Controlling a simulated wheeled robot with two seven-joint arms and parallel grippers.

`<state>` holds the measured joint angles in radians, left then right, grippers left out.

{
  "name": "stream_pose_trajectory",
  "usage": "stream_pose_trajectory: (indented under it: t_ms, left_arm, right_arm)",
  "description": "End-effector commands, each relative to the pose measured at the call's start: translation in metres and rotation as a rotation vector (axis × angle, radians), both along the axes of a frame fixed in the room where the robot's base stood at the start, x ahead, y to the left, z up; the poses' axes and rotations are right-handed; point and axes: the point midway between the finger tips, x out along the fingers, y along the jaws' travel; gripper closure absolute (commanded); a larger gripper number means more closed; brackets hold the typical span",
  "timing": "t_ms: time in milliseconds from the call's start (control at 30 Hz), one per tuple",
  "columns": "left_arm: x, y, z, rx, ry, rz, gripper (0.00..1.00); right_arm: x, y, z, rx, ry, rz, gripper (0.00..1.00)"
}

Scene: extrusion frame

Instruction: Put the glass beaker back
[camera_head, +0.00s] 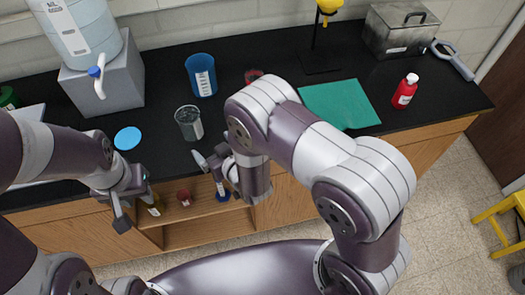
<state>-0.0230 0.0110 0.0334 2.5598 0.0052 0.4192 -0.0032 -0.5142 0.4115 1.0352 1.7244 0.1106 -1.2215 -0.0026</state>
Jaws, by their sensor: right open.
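The glass beaker (189,124) is a clear grey cup with a pale label, standing upright on the black bench. A flat blue disc (127,138) lies on the bench to its left. My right gripper (214,172) is open at the bench's front edge, just below and right of the beaker in the picture and apart from it. My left gripper (134,207) hangs low in front of the bench, left of the shelf opening. Nothing is clearly seen in it, and its jaw gap is hard to make out.
A blue cup (201,75) stands behind the beaker. A large water container (80,30) with a tap sits on a grey stand at left. A green mat (340,104), red bottle (404,91) and metal box (398,30) are at right. A shelf (205,232) below holds small items.

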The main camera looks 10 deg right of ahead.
Motion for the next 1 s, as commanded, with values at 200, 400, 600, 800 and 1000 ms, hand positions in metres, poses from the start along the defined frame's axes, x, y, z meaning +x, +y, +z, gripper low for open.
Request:
stream_pose_trajectory:
  t_ms: [200, 400, 600, 800, 1000]
  left_arm:
    - [0.0, 0.0, 0.0, 0.0, 0.0, 0.0, 0.64]
    - [0.0, 0.0, 0.0, 0.0, 0.0, 0.0, 0.64]
    - [0.0, 0.0, 0.0, 0.0, 0.0, 0.0, 0.64]
    - [0.0, 0.0, 0.0, 0.0, 0.0, 0.0, 0.64]
    - [0.0, 0.0, 0.0, 0.0, 0.0, 0.0, 0.64]
  right_arm:
    - [0.011, -0.066, 0.038, -0.096, 0.325, -0.135, 0.02]
    - [-0.088, -0.164, 0.093, -0.194, 0.827, -0.294, 0.02]
    - [-0.157, -0.193, 0.114, -0.219, 1.047, -0.349, 0.02]
    - [-0.16, -0.193, 0.114, -0.221, 1.06, -0.348, 0.02]
    - [-0.159, -0.193, 0.114, -0.222, 1.058, -0.348, 0.02]
